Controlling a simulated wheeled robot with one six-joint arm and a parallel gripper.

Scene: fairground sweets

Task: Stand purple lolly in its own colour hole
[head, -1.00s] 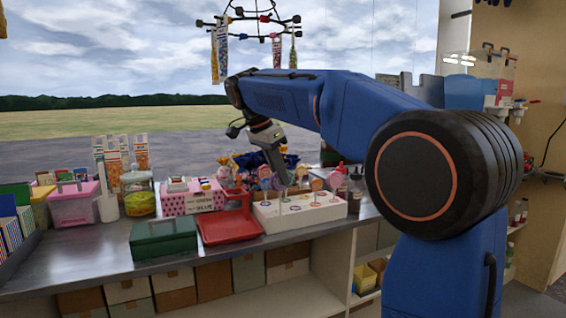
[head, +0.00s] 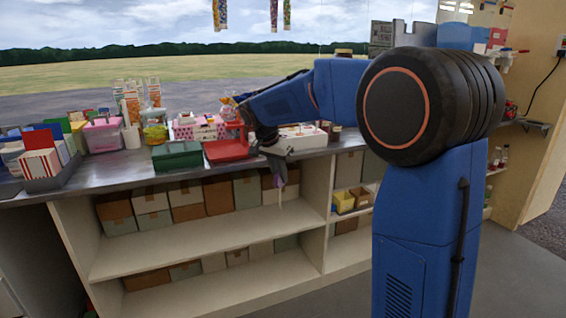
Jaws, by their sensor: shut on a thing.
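My gripper (head: 279,176) hangs in front of the counter's front edge, pointing down, clear of the counter top. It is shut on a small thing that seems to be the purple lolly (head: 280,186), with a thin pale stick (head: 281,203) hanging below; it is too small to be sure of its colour. The white block with holes (head: 312,141) stands on the counter behind my gripper. My arm hides much of the block, and its coloured rings cannot be made out here.
A red tray (head: 226,151) lies left of the block, with a green box (head: 177,157) beside it. A pink spotted box (head: 186,131) and a jar (head: 155,132) stand behind. Shelves of cardboard boxes (head: 217,195) lie below the counter; the floor in front is free.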

